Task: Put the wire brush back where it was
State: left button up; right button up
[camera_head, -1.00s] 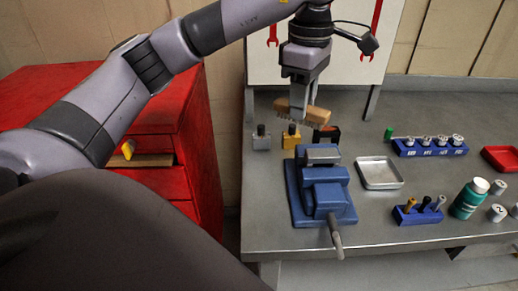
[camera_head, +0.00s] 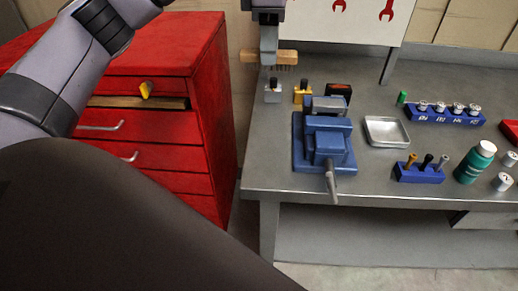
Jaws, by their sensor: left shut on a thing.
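The wire brush (camera_head: 284,57) has a tan wooden back and dark bristles pointing down. My left gripper (camera_head: 268,58) is shut on it from above, and the brush sticks out on both sides of the fingers. It hangs in the air near the back left corner of the grey workbench (camera_head: 262,165), in line with a grey block with a dark knob (camera_head: 273,91). My right gripper is not in view.
A red drawer cabinet (camera_head: 215,100) stands left, its top drawer partly open with a yellow item (camera_head: 146,89) at its front. On the bench are a blue vise (camera_head: 325,145), a yellow block (camera_head: 303,93), a metal tray (camera_head: 387,131) and blue racks (camera_head: 445,115).

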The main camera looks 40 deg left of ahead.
pick_arm(q)
jog(key=shift+f, duration=0.1)
jog(key=shift+s+a+f+b, duration=0.1)
jog(key=shift+f+b, duration=1.6)
jog(key=shift+f, duration=8.25)
jog(key=o, duration=0.6)
jog(key=shift+f, duration=0.15)
jog(key=o, duration=0.4)
